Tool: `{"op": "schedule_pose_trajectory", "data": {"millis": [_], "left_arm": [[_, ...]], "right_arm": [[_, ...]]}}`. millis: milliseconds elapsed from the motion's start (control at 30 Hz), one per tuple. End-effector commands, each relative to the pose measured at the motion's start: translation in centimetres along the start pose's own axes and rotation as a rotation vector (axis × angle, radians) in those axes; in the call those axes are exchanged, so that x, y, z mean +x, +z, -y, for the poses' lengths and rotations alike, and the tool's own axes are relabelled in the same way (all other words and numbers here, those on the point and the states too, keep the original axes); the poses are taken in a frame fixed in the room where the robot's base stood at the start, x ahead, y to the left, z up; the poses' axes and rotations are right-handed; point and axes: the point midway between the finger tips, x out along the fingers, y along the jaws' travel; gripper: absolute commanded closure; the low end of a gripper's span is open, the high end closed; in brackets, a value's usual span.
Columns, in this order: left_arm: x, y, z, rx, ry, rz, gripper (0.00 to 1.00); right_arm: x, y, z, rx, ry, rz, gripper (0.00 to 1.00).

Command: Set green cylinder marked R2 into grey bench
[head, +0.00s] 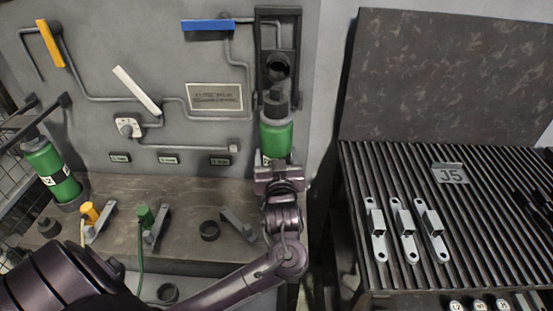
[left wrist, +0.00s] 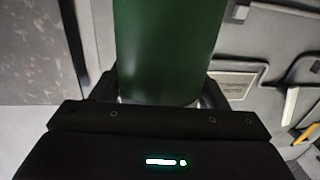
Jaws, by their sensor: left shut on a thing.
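A green cylinder (head: 276,138) with a dark cap is upright in my left gripper (head: 275,168). It is in front of the black upright bracket (head: 292,42) at the right side of the grey bench (head: 190,192). Its cap is just below a dark round fitting (head: 279,66); I cannot tell whether they touch. In the left wrist view the green body (left wrist: 165,45) stands between the fingers (left wrist: 160,95). Its label is mostly hidden behind the gripper, so I cannot read it. My right gripper is not in view.
Another green cylinder (head: 52,172) with a white label stands tilted at the bench's left. Valve levers, pipes and a sign plate (head: 214,97) are on the back panel. Small brackets and a black ring (head: 209,230) are on the bench. A slatted table (head: 400,165) with three metal brackets stands right.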

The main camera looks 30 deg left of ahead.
Motion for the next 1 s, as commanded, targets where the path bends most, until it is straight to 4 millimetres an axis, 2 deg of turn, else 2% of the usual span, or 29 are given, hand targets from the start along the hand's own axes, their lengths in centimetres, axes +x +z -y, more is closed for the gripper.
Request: {"op": "schedule_pose_trajectory", "data": {"millis": [633, 1000], "left_arm": [[0.1, 3.7, 0.0, -0.005, 0.002, -0.01, 1.0], [0.0, 3.2, 0.0, -0.006, 0.001, -0.01, 1.0]], "right_arm": [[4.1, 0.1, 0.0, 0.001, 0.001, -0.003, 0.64], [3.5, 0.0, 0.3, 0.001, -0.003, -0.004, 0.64]]}}
